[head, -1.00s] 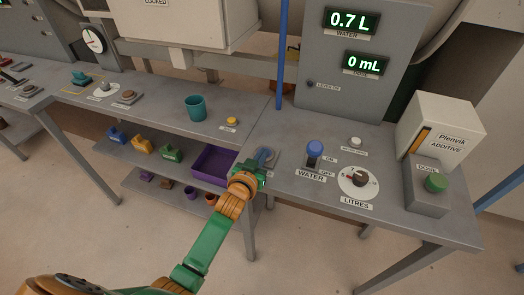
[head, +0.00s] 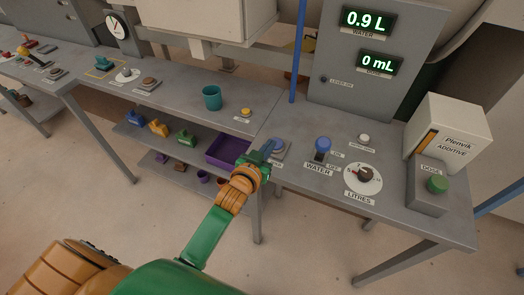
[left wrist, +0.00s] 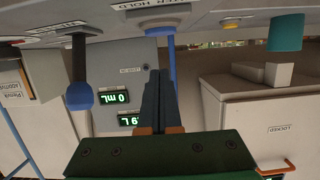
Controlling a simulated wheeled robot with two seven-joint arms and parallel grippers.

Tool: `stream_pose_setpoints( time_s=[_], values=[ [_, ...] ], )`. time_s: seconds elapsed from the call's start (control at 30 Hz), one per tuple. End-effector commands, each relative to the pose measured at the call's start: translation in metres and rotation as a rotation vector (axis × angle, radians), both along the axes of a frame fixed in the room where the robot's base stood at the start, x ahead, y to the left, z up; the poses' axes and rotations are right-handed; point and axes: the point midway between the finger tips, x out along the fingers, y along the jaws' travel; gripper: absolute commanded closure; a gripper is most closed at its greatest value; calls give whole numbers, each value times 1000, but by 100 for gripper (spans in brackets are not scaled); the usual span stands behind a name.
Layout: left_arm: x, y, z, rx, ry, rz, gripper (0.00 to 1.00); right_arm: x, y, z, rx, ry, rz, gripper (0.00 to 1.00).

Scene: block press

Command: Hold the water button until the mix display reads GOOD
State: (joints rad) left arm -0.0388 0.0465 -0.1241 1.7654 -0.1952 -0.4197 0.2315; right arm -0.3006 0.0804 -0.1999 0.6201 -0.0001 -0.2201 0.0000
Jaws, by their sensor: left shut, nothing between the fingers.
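The blue water button (head: 278,146) sits on its plate near the front edge of the right counter. It also shows upside down in the left wrist view (left wrist: 160,27), under part of a HOLD label. My left gripper (head: 266,149) is shut and empty, just left of the button. In the left wrist view its fingertips (left wrist: 164,78) appear apart from the button. The water display (head: 367,19) reads 0.9 L, and the dose display (head: 381,63) reads 0 mL. I see no display marked mix. My right gripper is not in view.
The blue-knobbed WATER lever (head: 323,144) and LITRES dial (head: 364,178) stand right of the button. The green DOSE button (head: 437,184) is farther right. A blue pole (head: 299,55) rises behind. A teal cup (head: 212,97) and yellow button (head: 246,112) are on the left counter.

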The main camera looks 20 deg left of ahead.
Motion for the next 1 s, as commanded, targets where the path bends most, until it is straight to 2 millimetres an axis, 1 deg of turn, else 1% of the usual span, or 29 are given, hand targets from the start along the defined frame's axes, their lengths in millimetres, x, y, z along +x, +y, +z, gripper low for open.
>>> stream_pose_setpoints(
  time_s=[0.03, 0.1, 0.2, 0.3, 0.47, 1.0],
  values=[
    [-11, 0, 3, 0, 0, 0, 100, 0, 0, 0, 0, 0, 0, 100],
    [-25, 1, 6, 0, -1, 0, 100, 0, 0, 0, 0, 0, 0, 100],
    [-41, 1, 11, 1, -3, 0, 100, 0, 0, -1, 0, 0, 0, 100],
    [-50, 2, 14, 1, -3, 0, 100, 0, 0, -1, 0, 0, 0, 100],
    [-55, 2, 16, 1, -5, 0, 100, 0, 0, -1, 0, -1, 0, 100],
    [-54, 2, 17, 1, -7, 0, 100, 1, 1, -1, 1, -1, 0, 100]
  ],
)
